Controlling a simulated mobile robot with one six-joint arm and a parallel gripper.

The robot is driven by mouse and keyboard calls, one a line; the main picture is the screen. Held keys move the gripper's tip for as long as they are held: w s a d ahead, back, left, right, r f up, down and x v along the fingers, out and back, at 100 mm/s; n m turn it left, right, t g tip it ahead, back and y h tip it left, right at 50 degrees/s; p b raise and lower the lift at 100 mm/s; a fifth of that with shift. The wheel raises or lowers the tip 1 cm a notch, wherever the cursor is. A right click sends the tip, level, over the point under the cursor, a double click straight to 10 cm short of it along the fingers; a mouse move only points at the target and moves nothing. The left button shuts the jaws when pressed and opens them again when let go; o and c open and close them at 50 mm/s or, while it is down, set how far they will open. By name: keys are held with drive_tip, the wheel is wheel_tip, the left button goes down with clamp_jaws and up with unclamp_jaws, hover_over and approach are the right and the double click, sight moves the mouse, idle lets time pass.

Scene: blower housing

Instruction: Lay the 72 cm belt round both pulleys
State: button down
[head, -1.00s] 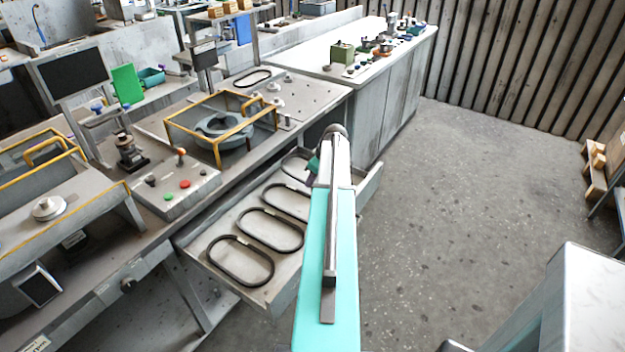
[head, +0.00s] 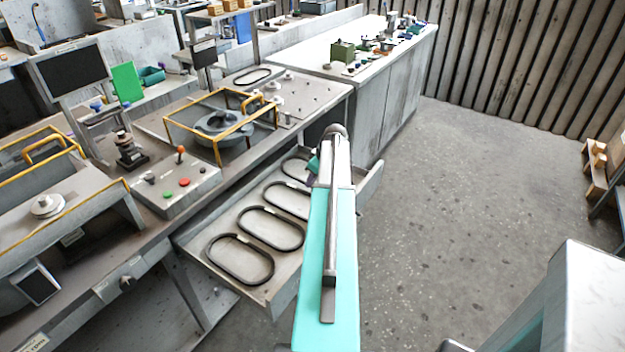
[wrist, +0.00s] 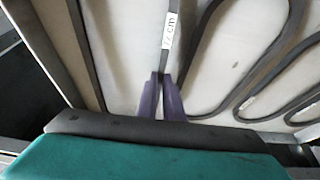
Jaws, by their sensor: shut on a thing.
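My gripper (head: 312,178) reaches into the open drawer (head: 215,262) at its far end, mostly hidden behind my arm in the head view. In the wrist view its purple fingers (wrist: 161,88) are shut on a dark belt (wrist: 159,80), just below a white label (wrist: 170,32) ending in "cm"; its first digits are hard to read. In the head view this belt (head: 292,167) is the farthest in the drawer and partly hidden. Light round discs (head: 273,87), possibly pulleys, stand on the bench plate behind; I cannot tell for sure.
Other oval belts (head: 238,262) lie in a row in the drawer, one close beside the fingers in the wrist view (wrist: 205,60). A yellow-framed housing (head: 218,124) and a button box (head: 178,188) stand on the bench.

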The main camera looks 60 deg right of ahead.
drive_tip(key=shift+f, duration=0.45)
drive_tip(key=c, duration=1.8)
unclamp_jaws()
drive_tip(key=shift+r, duration=0.25)
drive_tip(key=shift+r, duration=1.05)
drive_tip(key=shift+p, duration=0.3)
drive_tip(key=shift+r+p, duration=1)
drive_tip(key=shift+r, duration=1.55)
